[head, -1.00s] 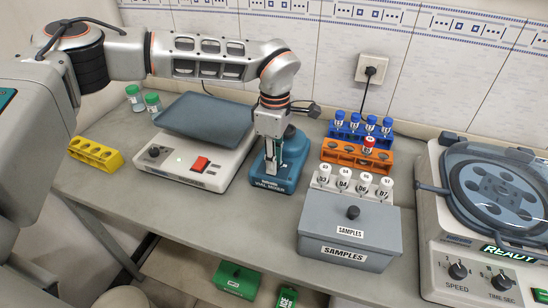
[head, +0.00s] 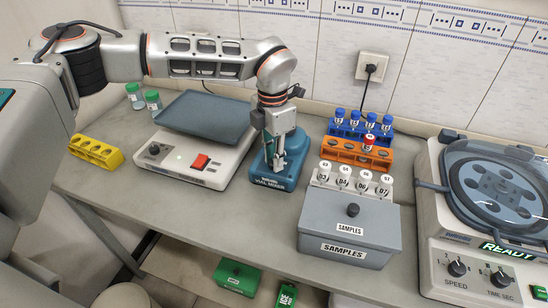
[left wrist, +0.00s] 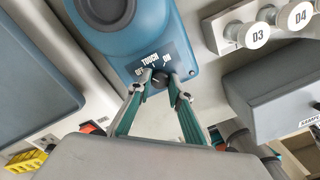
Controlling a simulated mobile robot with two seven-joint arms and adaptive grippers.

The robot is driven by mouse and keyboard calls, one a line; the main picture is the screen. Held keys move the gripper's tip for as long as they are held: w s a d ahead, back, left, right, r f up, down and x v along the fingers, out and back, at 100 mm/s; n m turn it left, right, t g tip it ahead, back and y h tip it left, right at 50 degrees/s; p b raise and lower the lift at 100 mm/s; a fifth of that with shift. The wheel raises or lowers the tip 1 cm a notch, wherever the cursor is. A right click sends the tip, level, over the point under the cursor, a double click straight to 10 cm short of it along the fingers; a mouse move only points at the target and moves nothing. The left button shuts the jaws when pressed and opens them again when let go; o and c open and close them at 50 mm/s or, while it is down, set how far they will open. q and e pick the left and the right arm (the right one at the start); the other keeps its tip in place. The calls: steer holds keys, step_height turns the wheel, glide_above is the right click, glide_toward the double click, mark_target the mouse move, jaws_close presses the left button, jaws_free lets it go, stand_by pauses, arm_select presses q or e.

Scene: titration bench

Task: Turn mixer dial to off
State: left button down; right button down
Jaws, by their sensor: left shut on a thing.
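The blue vial mixer (head: 283,182) stands on the bench between the shaking platform and the sample box. Its dark dial (left wrist: 160,80) shows in the left wrist view, below the printed words OFF, TOUCH and ON. A light mark on the dial seems to point up and right, toward ON, but it is small. My left gripper (left wrist: 162,80) points down at the mixer front with one fingertip on each side of the dial, shut on it. In the head view the left gripper (head: 275,168) hides the dial. My right gripper is not in view.
A rocking platform (head: 205,115) stands left of the mixer. A grey samples box (head: 350,235), white-capped vials (head: 352,178) and an orange rack (head: 345,152) stand close on the right. A centrifuge (head: 470,255) is at far right. Bare bench lies in front of the mixer.

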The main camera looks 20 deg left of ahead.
arm_select(q)
steer(key=shift+n, duration=1.2)
steer(key=c, duration=1.8)
jaws_free()
steer(key=shift+c, duration=0.2)
steer(key=shift+r, duration=0.1)
step_height(320, 180, up, 12)
steer(key=shift+a, duration=0.2)
